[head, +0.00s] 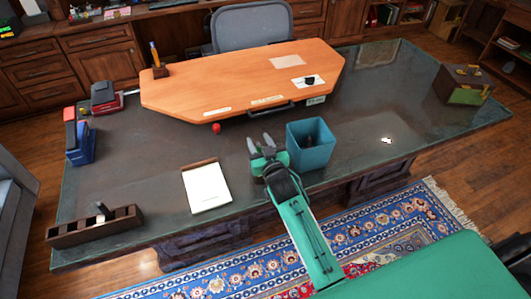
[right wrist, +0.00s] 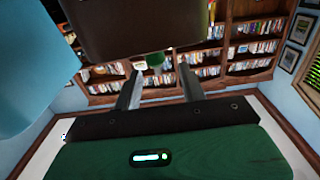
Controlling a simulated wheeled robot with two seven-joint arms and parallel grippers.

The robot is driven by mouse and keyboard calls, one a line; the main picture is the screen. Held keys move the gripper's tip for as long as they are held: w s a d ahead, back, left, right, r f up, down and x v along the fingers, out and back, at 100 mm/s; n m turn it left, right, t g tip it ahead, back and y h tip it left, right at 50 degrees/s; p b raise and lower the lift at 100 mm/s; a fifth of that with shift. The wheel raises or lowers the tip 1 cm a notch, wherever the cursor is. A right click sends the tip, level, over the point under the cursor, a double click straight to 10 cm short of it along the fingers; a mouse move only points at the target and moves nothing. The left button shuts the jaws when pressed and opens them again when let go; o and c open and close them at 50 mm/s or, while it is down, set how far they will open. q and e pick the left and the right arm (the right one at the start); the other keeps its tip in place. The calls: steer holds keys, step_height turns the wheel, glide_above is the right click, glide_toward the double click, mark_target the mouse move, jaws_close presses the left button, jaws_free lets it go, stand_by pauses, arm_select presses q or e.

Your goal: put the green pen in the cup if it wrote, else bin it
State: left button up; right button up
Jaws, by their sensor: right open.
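My right gripper (head: 259,142) is open above the desk, close to the left side of the teal bin (head: 311,130). In the right wrist view its two fingers (right wrist: 159,70) stand apart, and a small rounded green thing (right wrist: 155,60) shows between their tips. I cannot tell if it is the green pen or whether the fingers touch it. Something dark shows inside the bin. A small wooden pen cup (head: 159,71) with upright pens stands at the back left of the orange desktop. The notepad (head: 207,188) lies left of the gripper, its marks too small to read. My left gripper is not seen.
A wooden compartment tray (head: 95,227) lies at the front left. A green-brown box (head: 463,84) stands at the right. The desk right of the bin is mostly clear.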

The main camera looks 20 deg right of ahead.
arm_select(q)
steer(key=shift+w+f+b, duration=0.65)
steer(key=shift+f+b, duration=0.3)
steer(key=shift+b, duration=0.15)
arm_select(e)
steer(key=s, duration=1.3)
steer(key=shift+s+d, duration=0.2)
steer(key=shift+s, duration=0.05)
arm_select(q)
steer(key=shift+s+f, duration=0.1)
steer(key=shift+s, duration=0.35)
